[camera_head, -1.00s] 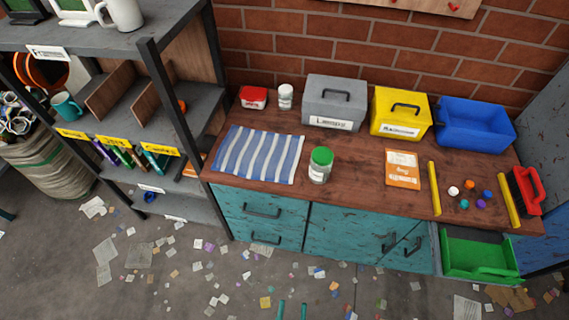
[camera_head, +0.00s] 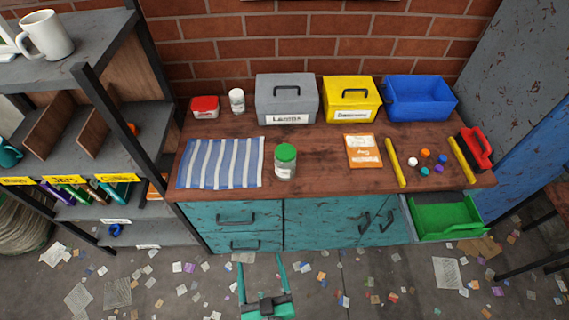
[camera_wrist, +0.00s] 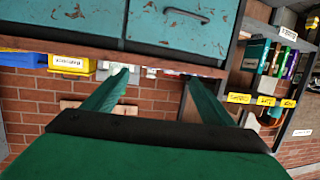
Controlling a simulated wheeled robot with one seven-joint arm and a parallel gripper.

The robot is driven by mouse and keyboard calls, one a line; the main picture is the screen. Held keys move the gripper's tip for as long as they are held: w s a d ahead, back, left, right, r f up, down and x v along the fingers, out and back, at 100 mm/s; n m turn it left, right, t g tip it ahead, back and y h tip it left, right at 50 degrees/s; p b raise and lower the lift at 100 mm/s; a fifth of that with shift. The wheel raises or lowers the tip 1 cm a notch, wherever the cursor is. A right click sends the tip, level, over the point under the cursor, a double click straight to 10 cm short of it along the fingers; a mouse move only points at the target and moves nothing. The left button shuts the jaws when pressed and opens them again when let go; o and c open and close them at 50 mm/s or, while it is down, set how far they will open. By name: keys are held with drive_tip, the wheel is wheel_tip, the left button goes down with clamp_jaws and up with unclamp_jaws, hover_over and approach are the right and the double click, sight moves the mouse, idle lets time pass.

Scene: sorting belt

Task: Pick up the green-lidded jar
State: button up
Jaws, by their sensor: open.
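The green-lidded jar (camera_head: 285,162) stands upright on the wooden worktop, just right of the blue-and-white striped cloth, in the head view. It is clear glass with a pale label. My gripper (camera_head: 261,274) shows at the bottom of the head view, in front of and below the worktop, with its two teal fingers apart and nothing between them. In the wrist view the open fingers (camera_wrist: 160,82) point toward the bench, which appears upside down. The jar cannot be made out clearly there.
The striped cloth (camera_head: 221,163) lies left of the jar, an orange packet (camera_head: 362,151) to its right. A grey box (camera_head: 287,99), yellow box (camera_head: 350,99) and blue bin (camera_head: 419,98) stand behind. A shelf unit (camera_head: 88,142) borders the left. A green drawer (camera_head: 444,217) is open at right.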

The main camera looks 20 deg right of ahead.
sight(281, 167)
drive_tip(key=w+d+r+m+h, duration=0.1)
drive_tip(key=w+d+r+h, duration=0.1)
drive_tip(key=w+d, duration=0.2)
drive_tip(key=w+d+r+m+h, duration=0.2)
drive_tip(key=w+d, duration=0.3)
drive_tip(key=w, duration=0.6)
drive_tip(key=w+d+r+m+h, duration=0.2)
drive_tip(key=w+d+r+h, duration=0.1)
drive_tip(key=w, duration=0.5)
drive_tip(key=shift+w+d+h, duration=0.1)
drive_tip(key=shift+d+h, duration=0.2)
drive_tip(key=shift+d, duration=0.35)
drive_tip(key=shift+w+d+r, duration=0.1)
drive_tip(key=shift+w+r, duration=0.05)
drive_tip(key=shift+w, duration=0.2)
drive_tip(key=x, duration=0.4)
drive_tip(key=shift+w, duration=0.15)
drive_tip(key=x, duration=0.5)
drive_tip(key=shift+d+r, duration=0.1)
drive_tip(key=shift+d, duration=0.25)
drive_tip(key=shift+w, duration=0.25)
drive_tip(key=shift+d, duration=0.3)
drive_tip(key=shift+a, duration=0.25)
drive_tip(key=c, duration=1.3)
drive_tip(key=shift+s, duration=0.1)
